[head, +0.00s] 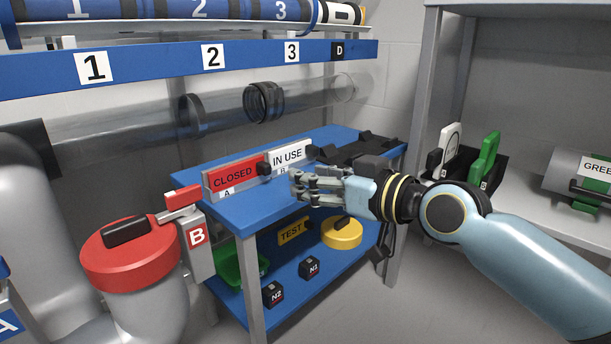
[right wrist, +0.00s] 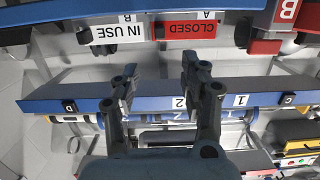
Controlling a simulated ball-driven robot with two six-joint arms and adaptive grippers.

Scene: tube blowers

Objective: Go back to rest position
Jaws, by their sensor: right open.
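My right gripper (head: 300,188) is open and appears empty in front of the blue table (head: 235,208) in the head view, with its fingers pointing left. In the right wrist view my right gripper (right wrist: 160,76) shows two spread fingers with nothing between them. The red CLOSED sign (head: 234,177) and the white IN USE sign (head: 287,156) stand on the table's top. Both signs appear upside down in the wrist view. My left gripper is not in view.
A red lid (head: 130,252) caps a pipe marked B at the lower left. A clear tube (head: 225,110) runs behind the table. A yellow disc (head: 342,233) lies on the lower shelf. A grey shelf (head: 515,180) with a green handle (head: 484,160) stands at the right.

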